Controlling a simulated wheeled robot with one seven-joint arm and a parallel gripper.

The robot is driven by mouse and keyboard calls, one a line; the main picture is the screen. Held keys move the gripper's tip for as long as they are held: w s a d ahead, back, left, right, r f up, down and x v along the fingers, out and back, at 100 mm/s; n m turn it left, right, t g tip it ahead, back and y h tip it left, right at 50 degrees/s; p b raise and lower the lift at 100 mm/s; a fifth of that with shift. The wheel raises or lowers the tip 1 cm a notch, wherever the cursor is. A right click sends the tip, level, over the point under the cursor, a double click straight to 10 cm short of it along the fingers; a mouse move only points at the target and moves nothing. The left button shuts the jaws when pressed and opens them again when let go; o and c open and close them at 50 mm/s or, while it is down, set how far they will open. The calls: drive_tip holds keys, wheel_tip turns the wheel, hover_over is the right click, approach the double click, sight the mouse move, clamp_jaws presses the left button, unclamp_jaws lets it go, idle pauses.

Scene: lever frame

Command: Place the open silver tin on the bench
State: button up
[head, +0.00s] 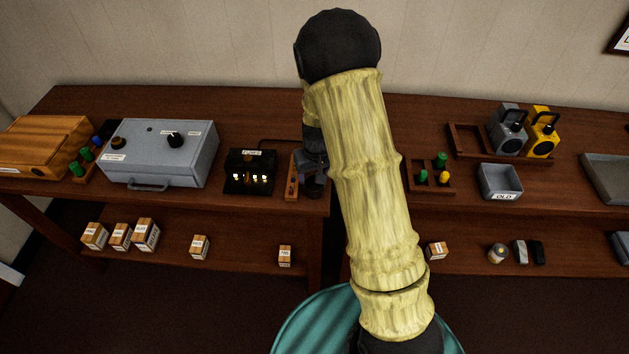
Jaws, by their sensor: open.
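My gripper (312,187) is dark and points down over the middle of the bench (270,112), beside a small wooden rack. It is open, partly hidden by my arm, and I see nothing held in it. A small round pale container (497,254) stands on the lower shelf at the right. It may be the silver tin, but it is too small to tell whether it is metal or open. My arm hides part of the bench top and shelf.
A black fuse box (249,172) and a grey case (158,153) stand left of my gripper. An open grey bin marked OLD (501,183) and two handled devices (524,131) stand right. Small boxes (120,236) and dark blocks (528,252) sit on the lower shelf (370,262).

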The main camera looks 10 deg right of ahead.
wheel_tip(320, 180, up, 6)
drive_tip(key=s, duration=0.1)
idle(0.4)
drive_tip(key=s+r, duration=0.4)
drive_tip(key=s, duration=0.5)
drive_tip(key=s+r, duration=0.3)
drive_tip(key=s, duration=0.5)
drive_tip(key=shift+s+d+r+m+t, duration=0.2)
drive_tip(key=shift+s+r+m+t, duration=0.15)
drive_tip(key=shift+m+t, duration=0.05)
